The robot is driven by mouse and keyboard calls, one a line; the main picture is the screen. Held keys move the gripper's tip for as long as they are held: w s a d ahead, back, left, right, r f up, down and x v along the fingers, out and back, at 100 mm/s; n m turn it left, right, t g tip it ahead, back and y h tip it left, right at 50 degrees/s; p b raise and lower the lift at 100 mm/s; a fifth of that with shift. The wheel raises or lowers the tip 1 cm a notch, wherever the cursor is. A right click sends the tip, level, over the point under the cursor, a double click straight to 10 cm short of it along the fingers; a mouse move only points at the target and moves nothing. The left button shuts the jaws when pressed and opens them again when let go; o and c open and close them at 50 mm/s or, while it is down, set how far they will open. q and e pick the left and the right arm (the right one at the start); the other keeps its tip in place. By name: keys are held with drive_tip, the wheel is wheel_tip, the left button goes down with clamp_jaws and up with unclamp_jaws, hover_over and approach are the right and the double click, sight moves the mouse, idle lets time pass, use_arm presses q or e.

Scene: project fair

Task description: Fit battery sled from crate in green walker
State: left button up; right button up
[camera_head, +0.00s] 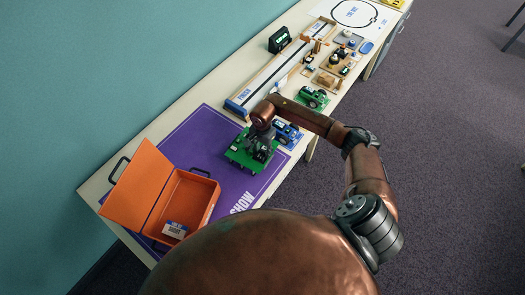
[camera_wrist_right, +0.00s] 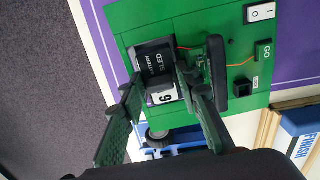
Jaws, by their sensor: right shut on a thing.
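In the right wrist view the walker (camera_wrist_right: 205,22) carries a white switch, a GO label, wires and black parts. My right gripper (camera_head: 262,140) is low over it. In the wrist view the right gripper (camera_wrist_right: 157,78) is shut on the black battery sled (camera_wrist_right: 156,58), whose label reads BATTERY SLED. The sled is at the board, beside a white plate with a number. I cannot tell whether it is seated. The orange crate (camera_head: 208,205) stands open at the left. My left gripper is out of view.
A blue vehicle (camera_head: 288,134) stands close to the walker's right side. A green vehicle (camera_head: 312,98) and a long white track (camera_head: 270,78) lie farther back. The purple mat (camera_head: 200,135) is clear between crate and walker.

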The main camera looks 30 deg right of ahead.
drive_tip(key=shift+s+f, duration=0.15)
drive_tip(key=shift+f, duration=0.1)
idle(0.4)
drive_tip(key=shift+r, duration=0.4)
drive_tip(key=shift+w+b, duration=0.2)
drive_tip(key=shift+b, duration=0.25)
idle(0.6)
drive_tip(key=shift+f+b, duration=0.25)
drive_tip(key=shift+b, duration=0.1)
drive_tip(key=shift+s+f, duration=0.1)
drive_tip(key=shift+s, duration=0.05)
idle(0.6)
drive_tip(key=o, duration=1.1)
drive_tip(key=shift+o, duration=0.2)
